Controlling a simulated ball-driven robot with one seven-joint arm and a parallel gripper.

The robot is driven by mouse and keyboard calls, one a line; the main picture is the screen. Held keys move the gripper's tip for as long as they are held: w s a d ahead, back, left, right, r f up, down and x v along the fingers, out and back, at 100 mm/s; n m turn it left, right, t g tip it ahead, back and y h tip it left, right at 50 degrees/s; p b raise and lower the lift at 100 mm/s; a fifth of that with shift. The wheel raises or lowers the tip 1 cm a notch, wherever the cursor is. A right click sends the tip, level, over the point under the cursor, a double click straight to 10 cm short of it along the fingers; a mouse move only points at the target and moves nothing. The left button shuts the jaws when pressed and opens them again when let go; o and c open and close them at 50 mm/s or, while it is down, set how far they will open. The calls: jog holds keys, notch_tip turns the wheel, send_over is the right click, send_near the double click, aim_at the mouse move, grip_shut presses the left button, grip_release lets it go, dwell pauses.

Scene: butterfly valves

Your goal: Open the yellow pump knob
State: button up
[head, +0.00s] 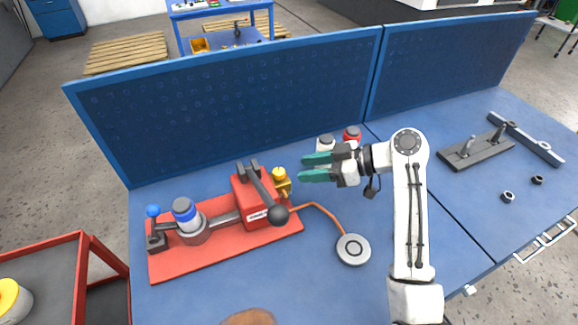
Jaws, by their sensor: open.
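The yellow pump knob (281,181) sits at the right end of the red pump (252,200), just behind the pump's black ball-ended lever (278,213). The pump stands on a red base plate (170,265) on the blue table. My gripper (308,168) has two green-tipped fingers pointing left, spread apart with nothing between them. It is to the right of the knob, with a small gap between them in the picture. I cannot tell its height relative to the knob.
A blue-and-white cylinder (185,213) and a blue-ball lever (153,212) are at the plate's left. An orange hose runs to a round grey disc (353,249). White and red-topped items (352,134) stand behind my gripper. Blue pegboard panels (230,110) close off the back.

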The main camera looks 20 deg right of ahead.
aim_at(279, 173)
jog(key=p+x, duration=0.1)
jog(key=x, duration=0.4)
jog(key=shift+w+a+f, duration=0.15)
jog(key=shift+w+a, duration=0.05)
jog(key=shift+a, duration=0.1)
